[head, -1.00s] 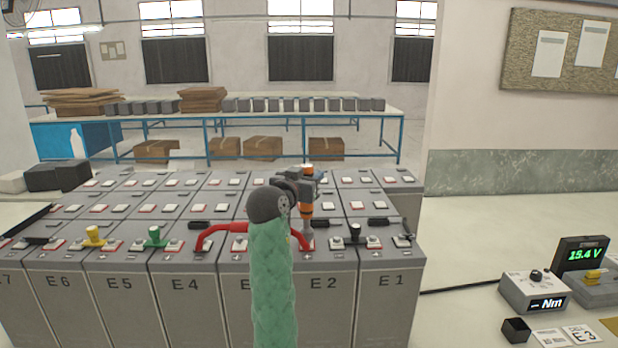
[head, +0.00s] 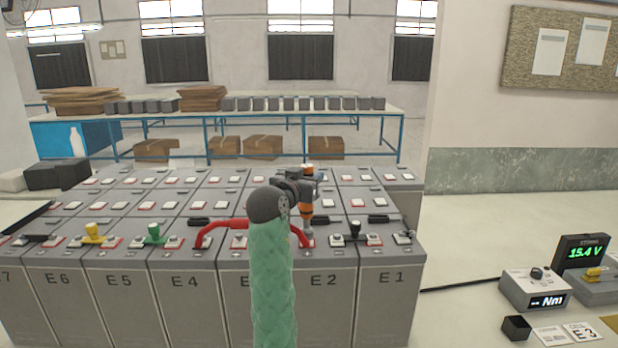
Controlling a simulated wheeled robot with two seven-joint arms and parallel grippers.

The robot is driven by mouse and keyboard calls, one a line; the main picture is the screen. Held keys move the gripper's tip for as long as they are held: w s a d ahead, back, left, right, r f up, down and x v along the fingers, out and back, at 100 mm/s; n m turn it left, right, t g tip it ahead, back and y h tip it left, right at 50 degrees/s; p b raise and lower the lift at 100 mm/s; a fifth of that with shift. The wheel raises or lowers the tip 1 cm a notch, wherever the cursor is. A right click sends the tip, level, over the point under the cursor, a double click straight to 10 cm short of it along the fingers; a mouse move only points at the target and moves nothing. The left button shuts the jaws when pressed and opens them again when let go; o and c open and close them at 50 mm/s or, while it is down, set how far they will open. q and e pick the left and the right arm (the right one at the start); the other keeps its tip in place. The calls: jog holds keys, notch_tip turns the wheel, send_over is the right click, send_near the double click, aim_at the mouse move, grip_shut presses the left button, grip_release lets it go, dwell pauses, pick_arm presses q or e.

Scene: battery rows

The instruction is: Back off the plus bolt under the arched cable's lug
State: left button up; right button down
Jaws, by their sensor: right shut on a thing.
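The red arched cable (head: 224,226) spans between two terminals on the front row, its left end near E4 and its right end near E2. My right gripper (head: 307,186) is above the right end and shut on an orange and grey driver tool (head: 306,214). The tool stands upright, its tip down at the cable's right lug (head: 307,241). The bolt there is hidden under the tip, and I cannot tell how well it is seated. My green-sleeved arm hides the arch's middle. My left gripper is not in view.
Grey battery cells (head: 185,285) stand in rows. A yellow cap (head: 93,233), a green cap (head: 153,234) and a black cap (head: 355,231) stand on the front row. A torque readout (head: 535,290) and a 15.4 V meter (head: 582,254) sit at right.

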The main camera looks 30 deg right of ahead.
jog(key=shift+f+b, duration=0.25)
jog(key=shift+b, duration=0.05)
dwell(0.8)
jog(key=shift+r+b, duration=0.3)
jog(key=shift+b, duration=0.1)
dwell(1.5)
jog(key=shift+r, duration=0.15)
jog(key=shift+r+p, duration=0.45)
jog(key=shift+r, duration=0.1)
jog(key=shift+r+p, duration=0.95)
jog(key=shift+r, duration=1)
